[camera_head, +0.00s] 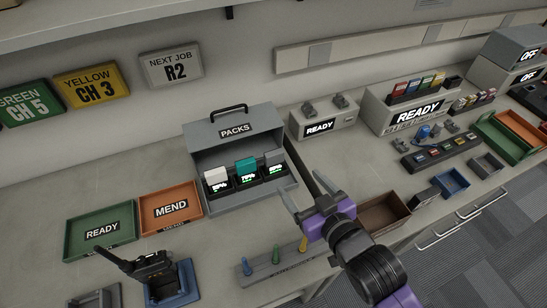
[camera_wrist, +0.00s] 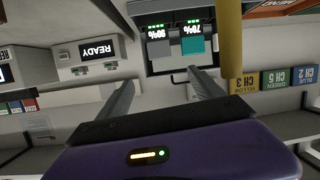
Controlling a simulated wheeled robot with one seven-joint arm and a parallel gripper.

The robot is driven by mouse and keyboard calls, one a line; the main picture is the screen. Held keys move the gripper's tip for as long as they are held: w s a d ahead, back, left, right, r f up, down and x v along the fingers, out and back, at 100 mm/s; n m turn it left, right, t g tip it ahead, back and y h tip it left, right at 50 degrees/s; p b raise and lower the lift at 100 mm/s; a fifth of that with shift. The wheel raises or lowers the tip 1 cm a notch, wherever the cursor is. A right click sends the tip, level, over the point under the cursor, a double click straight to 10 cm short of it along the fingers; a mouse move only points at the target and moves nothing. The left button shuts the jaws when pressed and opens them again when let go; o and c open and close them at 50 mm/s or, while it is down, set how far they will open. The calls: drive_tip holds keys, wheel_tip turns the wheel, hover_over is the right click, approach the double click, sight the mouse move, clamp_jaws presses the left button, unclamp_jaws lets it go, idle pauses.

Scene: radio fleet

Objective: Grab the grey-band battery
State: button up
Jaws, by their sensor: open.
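The grey-band battery (camera_head: 273,157) stands upright in the rightmost of the three slots in the open PACKS case (camera_head: 214,150). In the wrist view, the grey-band battery (camera_wrist: 158,48) appears upside down with a lit 90% display. The teal battery (camera_head: 246,165) stands beside it, reading 70%, and the white battery (camera_head: 215,176) is at the left. My gripper (camera_head: 306,188) is open and empty, in front of and to the right of the case. In the wrist view, my gripper (camera_wrist: 161,78) has its fingers spread below the grey-band battery, apart from it.
A tool stand (camera_head: 275,262) with coloured upright pieces is left of my arm; its yellow piece (camera_head: 303,244) stands close. A brown open bin (camera_head: 385,217) is right of my gripper. Green READY (camera_head: 100,232) and orange MEND (camera_head: 170,209) trays lie left of the case.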

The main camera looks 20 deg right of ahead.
drive_tip(key=m+g+p, duration=0.1)
drive_tip(key=m+g, duration=0.1)
approach(275, 153)
drive_tip(key=shift+h, duration=0.4)
drive_tip(key=shift+a+p+x, duration=0.2)
drive_tip(key=shift+p+x, duration=0.05)
drive_tip(key=shift+x, duration=1.8)
drive_tip(key=shift+a+p+x, duration=0.2)
drive_tip(key=shift+p+x, duration=0.05)
drive_tip(key=shift+x, duration=1.8)
drive_tip(key=shift+c, duration=0.5)
clamp_jaws()
